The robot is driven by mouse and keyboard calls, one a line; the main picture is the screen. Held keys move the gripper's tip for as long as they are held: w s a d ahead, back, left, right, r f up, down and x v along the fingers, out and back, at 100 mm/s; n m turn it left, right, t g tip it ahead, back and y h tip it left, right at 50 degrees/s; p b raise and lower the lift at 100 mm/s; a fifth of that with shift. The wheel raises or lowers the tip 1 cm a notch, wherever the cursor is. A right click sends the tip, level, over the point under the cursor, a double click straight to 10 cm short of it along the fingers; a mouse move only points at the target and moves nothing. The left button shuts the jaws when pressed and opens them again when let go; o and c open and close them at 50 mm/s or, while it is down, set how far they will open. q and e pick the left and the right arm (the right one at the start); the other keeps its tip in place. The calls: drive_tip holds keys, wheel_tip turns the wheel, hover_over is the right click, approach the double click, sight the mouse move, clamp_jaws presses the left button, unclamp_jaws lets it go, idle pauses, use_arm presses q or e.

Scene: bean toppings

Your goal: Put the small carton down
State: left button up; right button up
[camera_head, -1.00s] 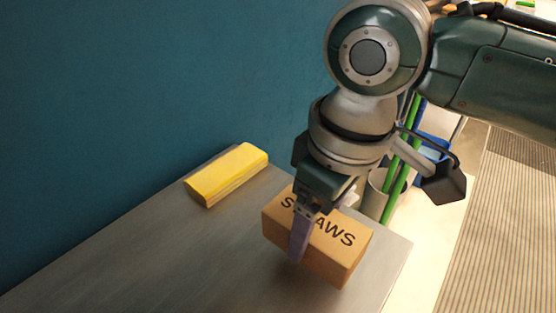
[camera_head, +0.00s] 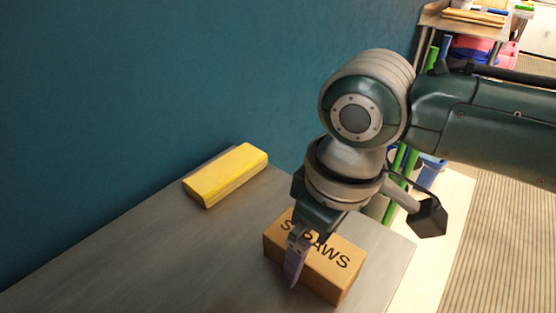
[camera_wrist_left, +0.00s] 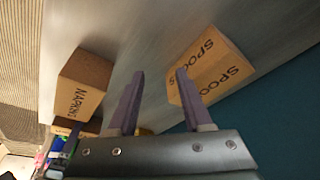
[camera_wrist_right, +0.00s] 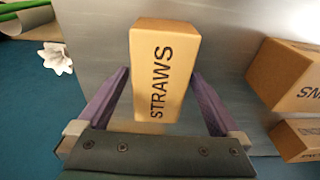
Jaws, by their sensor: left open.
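The small carton, a tan box marked STRAWS (camera_head: 330,262), is at the near right part of the grey table (camera_head: 150,255). My right gripper (camera_head: 296,262) comes down from above and is shut on it, with one purple finger across its near side. In the right wrist view the carton (camera_wrist_right: 163,75) sits between both fingertips (camera_wrist_right: 160,75), which meet its sides. The carton is at or just above the tabletop; I cannot tell whether it touches. My left gripper (camera_wrist_left: 157,90) shows only in the left wrist view, open and empty.
A yellow block (camera_head: 226,176) lies by the teal wall. The left wrist view shows a SPOONS box (camera_wrist_left: 215,68) near one finger and a NAPKINS box (camera_wrist_left: 82,88) on the other side. The right wrist view shows more boxes (camera_wrist_right: 285,75) at right and a white flower (camera_wrist_right: 57,58).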

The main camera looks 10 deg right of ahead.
sight(324, 249)
wheel_tip(324, 249, up, 12)
drive_tip(key=s+p, duration=0.1)
drive_tip(key=p, duration=0.2)
drive_tip(key=s+a+f+m+t+y, duration=0.2)
drive_tip(key=s+a+f+y, duration=0.1)
drive_tip(key=s, duration=0.5)
use_arm(q)
wheel_tip(324, 249, up, 3)
drive_tip(key=shift+a+r, duration=0.1)
drive_tip(key=shift+r, duration=0.05)
use_arm(e)
drive_tip(key=s+d+f+m+h, duration=0.1)
drive_tip(key=s+d+m+h, duration=0.2)
drive_tip(key=s+d, duration=0.4)
drive_tip(key=d, duration=0.4)
drive_tip(key=shift+s+m+h, duration=0.25)
drive_tip(key=shift+m+h, duration=0.05)
